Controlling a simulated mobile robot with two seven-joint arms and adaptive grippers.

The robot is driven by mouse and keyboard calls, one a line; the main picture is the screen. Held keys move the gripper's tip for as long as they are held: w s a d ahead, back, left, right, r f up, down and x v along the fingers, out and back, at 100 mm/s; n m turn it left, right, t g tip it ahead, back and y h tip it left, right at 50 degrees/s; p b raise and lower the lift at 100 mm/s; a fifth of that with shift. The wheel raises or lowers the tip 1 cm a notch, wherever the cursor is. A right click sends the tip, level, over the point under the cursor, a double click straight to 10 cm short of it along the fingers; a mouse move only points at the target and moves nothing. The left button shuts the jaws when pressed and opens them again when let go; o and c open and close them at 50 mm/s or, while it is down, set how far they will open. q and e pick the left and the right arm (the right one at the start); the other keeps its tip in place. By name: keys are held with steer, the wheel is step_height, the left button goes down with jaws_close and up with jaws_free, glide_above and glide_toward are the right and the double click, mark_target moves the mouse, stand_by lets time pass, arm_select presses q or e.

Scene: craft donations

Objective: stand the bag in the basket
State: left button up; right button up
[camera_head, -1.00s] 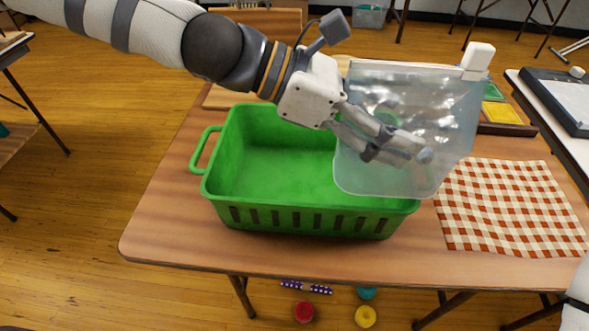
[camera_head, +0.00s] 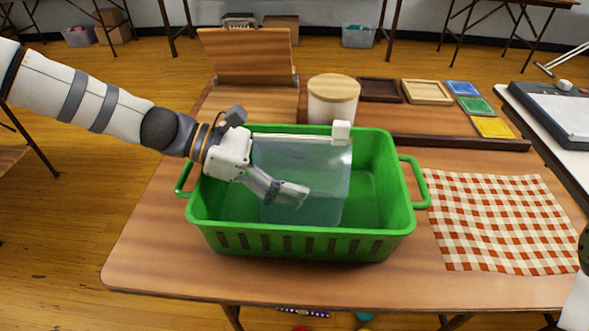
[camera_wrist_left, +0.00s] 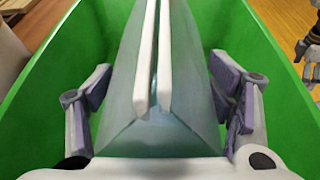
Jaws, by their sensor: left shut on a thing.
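The clear, bluish bag (camera_head: 325,180) with a white slider closure is upright inside the green basket (camera_head: 300,243). Its top strip is near rim height. My left gripper (camera_head: 290,196) reaches in from the left and is shut on the bag. In the left wrist view the fingers (camera_wrist_left: 160,100) lie on either side of the bag (camera_wrist_left: 188,85), between the green walls of the basket (camera_wrist_left: 270,75). I cannot tell whether the bag's bottom touches the basket floor. A grey piece at the right edge of the wrist view looks like my right gripper (camera_wrist_left: 309,50); its jaws are unclear.
The basket stands on a wooden table (camera_head: 150,265). A white canister with a wooden lid (camera_head: 333,102) is close behind it. Small trays (camera_head: 427,92) and coloured squares (camera_head: 475,106) lie at the back right. A checked cloth (camera_head: 500,220) lies to the right.

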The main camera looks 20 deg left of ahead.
arm_select(q)
steer(key=shift+r, duration=0.15)
steer(key=o, duration=0.6)
steer(key=shift+f, duration=0.2)
steer(key=o, duration=0.3)
